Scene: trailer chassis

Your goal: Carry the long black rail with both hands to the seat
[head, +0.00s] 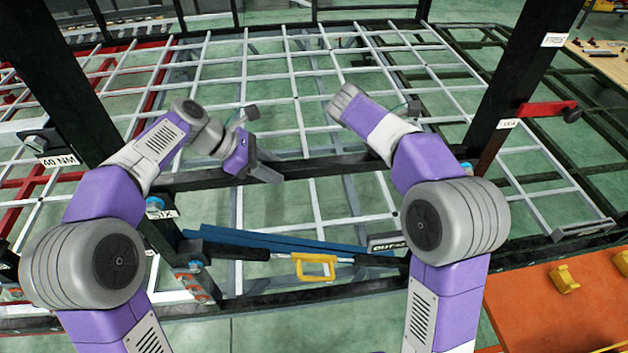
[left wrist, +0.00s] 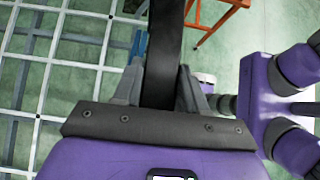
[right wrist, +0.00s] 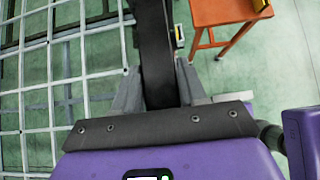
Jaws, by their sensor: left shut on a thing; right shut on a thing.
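The long black rail shows between the fingers of my left gripper (left wrist: 162,90) in the left wrist view, running up out of the picture (left wrist: 165,40). In the right wrist view the rail (right wrist: 154,40) likewise sits between the fingers of my right gripper (right wrist: 158,88). In the head view my left gripper (head: 262,170) is at a dark bar that crosses the grid frame. I cannot tell for sure whether that bar is the held rail. I cannot make out the seat.
The white grid frame (head: 292,85) spans the background between dark posts (head: 535,75). Lower down are a blue bar (head: 275,240) and a yellow handle (head: 315,267). An orange table (head: 540,310) with yellow pieces stands at lower right. A red handle (head: 545,109) is on the right post.

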